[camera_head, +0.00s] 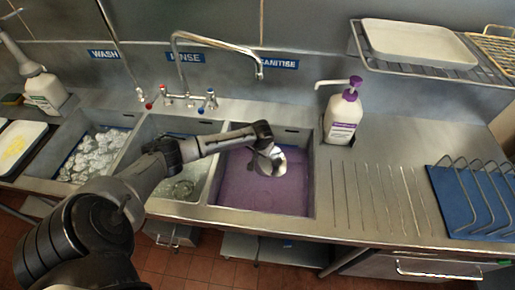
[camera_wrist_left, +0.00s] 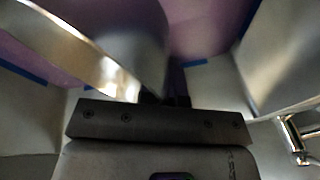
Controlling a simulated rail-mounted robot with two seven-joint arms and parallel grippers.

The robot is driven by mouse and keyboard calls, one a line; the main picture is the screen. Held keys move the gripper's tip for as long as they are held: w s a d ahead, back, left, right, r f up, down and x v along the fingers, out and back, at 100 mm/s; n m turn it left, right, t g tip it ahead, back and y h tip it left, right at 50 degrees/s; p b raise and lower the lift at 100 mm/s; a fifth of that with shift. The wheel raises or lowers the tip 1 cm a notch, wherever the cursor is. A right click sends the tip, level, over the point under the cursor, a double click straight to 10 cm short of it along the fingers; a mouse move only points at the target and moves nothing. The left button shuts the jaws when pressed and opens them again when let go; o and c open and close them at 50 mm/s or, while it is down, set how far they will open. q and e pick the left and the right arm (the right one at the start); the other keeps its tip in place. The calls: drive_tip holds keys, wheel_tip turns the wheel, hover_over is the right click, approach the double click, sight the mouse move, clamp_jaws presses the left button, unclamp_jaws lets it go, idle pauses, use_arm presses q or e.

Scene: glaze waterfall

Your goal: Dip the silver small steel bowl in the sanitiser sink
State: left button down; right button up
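The silver small steel bowl (camera_head: 269,162) is tilted on its side over the purple liquid of the sanitiser sink (camera_head: 257,206), under the SANITISE label. I cannot tell whether its lower edge touches the liquid. My left gripper (camera_head: 263,148) reaches in from the left and is shut on the bowl's rim. In the left wrist view the bowl (camera_wrist_left: 95,45) fills the upper left, with the fingers (camera_wrist_left: 165,97) at its edge and purple liquid beyond. The fingertips are partly hidden. My right gripper is not in view.
The rinse sink (camera_head: 205,190) and foamy wash sink (camera_head: 98,152) lie left. The ribbed drainboard (camera_head: 385,198) is clear; a blue rack mat (camera_head: 445,190) lies right.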

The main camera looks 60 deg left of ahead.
sight(267, 162)
use_arm(q)
wheel_tip(267, 162, down, 9)
drive_tip(key=b, duration=0.3)
drive_tip(key=shift+b, duration=0.35)
drive_tip(key=shift+r, duration=0.1)
